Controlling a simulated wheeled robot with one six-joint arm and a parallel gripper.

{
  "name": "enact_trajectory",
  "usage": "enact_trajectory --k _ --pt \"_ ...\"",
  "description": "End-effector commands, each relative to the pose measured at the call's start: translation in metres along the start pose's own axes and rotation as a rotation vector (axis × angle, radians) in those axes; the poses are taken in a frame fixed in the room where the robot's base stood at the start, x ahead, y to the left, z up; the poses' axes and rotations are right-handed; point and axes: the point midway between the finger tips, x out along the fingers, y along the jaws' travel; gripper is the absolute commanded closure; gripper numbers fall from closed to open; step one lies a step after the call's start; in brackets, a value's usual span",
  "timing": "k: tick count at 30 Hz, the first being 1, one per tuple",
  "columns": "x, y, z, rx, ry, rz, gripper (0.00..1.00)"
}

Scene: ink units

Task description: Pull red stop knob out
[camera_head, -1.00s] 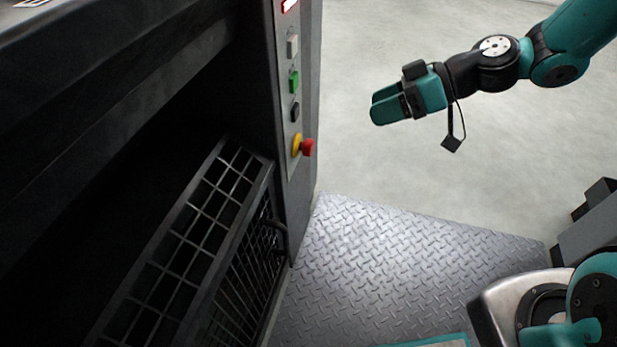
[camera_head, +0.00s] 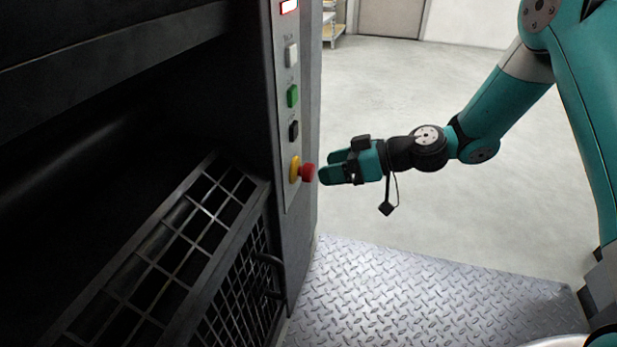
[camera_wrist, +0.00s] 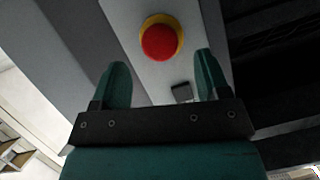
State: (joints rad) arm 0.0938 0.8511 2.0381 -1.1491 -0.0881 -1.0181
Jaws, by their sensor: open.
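The red stop knob (camera_head: 308,172) sticks out from a yellow collar (camera_head: 295,169) low on the grey control panel. In the wrist view the red knob (camera_wrist: 160,42) lies ahead of the fingertips and roughly midway between them, with its yellow collar around it. My gripper (camera_head: 326,168) is open and empty, just to the right of the knob in the head view. In the wrist view the two teal fingers of my gripper (camera_wrist: 158,72) are spread apart. A gap shows between fingertips and knob there, and the knob is not between the fingers.
Above the knob on the panel are a black button (camera_head: 293,131), a green button (camera_head: 292,96), a white button (camera_head: 291,55) and a lit red display (camera_head: 289,6). A dark grille (camera_head: 190,240) stands left of the panel. Diamond-plate floor (camera_head: 400,290) lies below; open floor is at right.

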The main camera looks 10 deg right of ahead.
Motion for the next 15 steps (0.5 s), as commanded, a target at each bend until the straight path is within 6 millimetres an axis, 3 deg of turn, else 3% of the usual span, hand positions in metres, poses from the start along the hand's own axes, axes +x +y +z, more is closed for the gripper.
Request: enact_trajectory --k 1,6,15 --pt "0.013 0.000 0.003 -0.003 -0.001 -0.003 0.31" --pt "0.041 0.000 0.002 -0.003 -0.001 -0.002 0.31" --pt "0.057 0.000 0.000 0.001 0.000 0.000 0.31"
